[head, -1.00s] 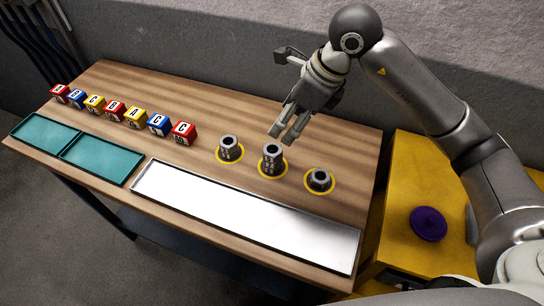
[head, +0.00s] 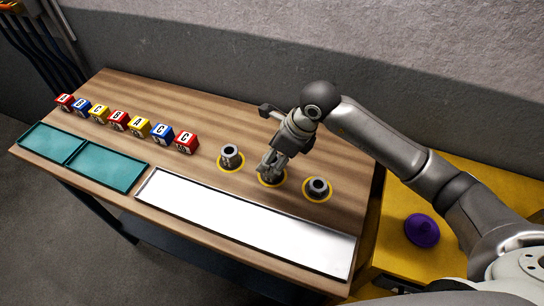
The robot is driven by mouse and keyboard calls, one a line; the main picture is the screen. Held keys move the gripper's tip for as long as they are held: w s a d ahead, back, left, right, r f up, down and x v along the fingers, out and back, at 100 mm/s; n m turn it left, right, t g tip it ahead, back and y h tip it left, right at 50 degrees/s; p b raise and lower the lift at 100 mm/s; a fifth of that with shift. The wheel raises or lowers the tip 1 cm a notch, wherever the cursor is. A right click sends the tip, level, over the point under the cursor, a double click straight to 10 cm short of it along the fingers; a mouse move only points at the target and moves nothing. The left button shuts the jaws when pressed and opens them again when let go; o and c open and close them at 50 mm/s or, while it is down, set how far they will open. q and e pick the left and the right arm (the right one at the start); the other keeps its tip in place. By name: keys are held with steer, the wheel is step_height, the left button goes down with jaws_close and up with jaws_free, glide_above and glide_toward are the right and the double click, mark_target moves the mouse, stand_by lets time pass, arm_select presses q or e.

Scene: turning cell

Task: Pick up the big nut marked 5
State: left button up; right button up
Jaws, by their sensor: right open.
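Several metal nut-like parts stand on yellow ring marks on the wooden table: a left one (head: 230,152), a middle one mostly hidden behind my gripper, and a low right one (head: 318,186). No number on them is legible, so I cannot tell which is marked 5. My right gripper (head: 268,167) is open and down at the middle part, its fingers overlapping it in the view. I cannot tell whether they touch it. My left gripper is out of view.
A row of lettered cubes (head: 140,127) stands at the back left. Two teal trays (head: 108,180) and a long white tray (head: 235,213) lie along the front edge. A purple disc (head: 422,230) lies on the yellow surface (head: 395,255) at right.

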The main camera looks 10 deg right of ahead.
steer(key=shift+a+f, duration=0.1)
steer(key=shift+f, duration=0.05)
steer(key=c, duration=1.2)
steer(key=shift+w, duration=0.1)
steer(key=shift+c, duration=0.2)
